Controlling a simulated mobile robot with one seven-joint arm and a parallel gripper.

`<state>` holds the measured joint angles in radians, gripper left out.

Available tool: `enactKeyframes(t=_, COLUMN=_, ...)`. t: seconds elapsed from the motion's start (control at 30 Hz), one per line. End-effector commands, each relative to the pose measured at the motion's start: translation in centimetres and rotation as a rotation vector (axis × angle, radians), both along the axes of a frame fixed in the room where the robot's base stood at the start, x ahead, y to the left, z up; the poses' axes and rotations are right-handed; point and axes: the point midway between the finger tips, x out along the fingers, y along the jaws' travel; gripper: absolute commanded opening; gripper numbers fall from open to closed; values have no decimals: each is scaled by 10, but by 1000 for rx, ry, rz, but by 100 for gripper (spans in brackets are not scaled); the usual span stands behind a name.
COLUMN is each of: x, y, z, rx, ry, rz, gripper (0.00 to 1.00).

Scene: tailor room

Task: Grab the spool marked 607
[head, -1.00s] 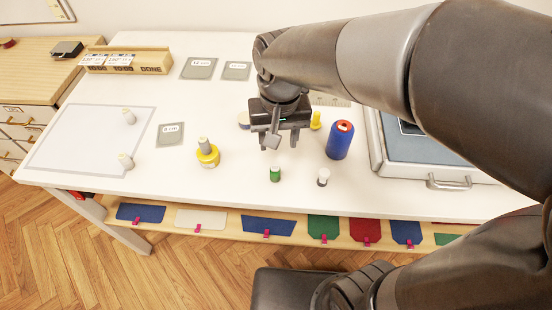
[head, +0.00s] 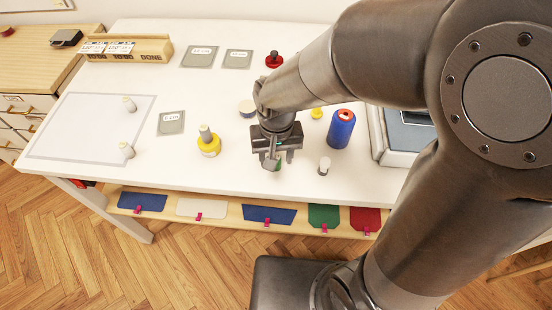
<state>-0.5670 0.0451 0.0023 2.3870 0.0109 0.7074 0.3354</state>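No number 607 can be read on any spool in the head view, so I cannot tell which one carries it. A small green spool (head: 271,164) stands near the table's front edge. My gripper (head: 277,160) is right above it, pointing down, its fingers apart. The gripper partly hides the spool, and I cannot tell whether a finger touches it. Other spools are a large blue one (head: 341,130) right of the gripper, a small pale one (head: 324,166), a yellow one (head: 317,113) and a red one (head: 274,60) at the back.
A yellow-based item with a grey top (head: 208,142) stands left of the gripper. Grey cards (head: 171,123) and a wooden holder (head: 150,50) lie left. A grey-blue case (head: 392,150) stands right.

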Motion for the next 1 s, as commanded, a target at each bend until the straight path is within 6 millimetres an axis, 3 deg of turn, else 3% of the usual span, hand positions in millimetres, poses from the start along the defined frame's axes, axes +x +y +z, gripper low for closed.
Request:
enactKeyframes(t=0.27, x=0, y=0, z=-3, rx=0, ry=-1, rz=0, gripper=48)
enactKeyframes(t=0.83, x=0, y=0, z=-3, rx=0, ry=0, rz=0, gripper=1)
enactKeyframes(t=1.0, x=0, y=0, z=-3, rx=0, ry=0, rz=0, gripper=0)
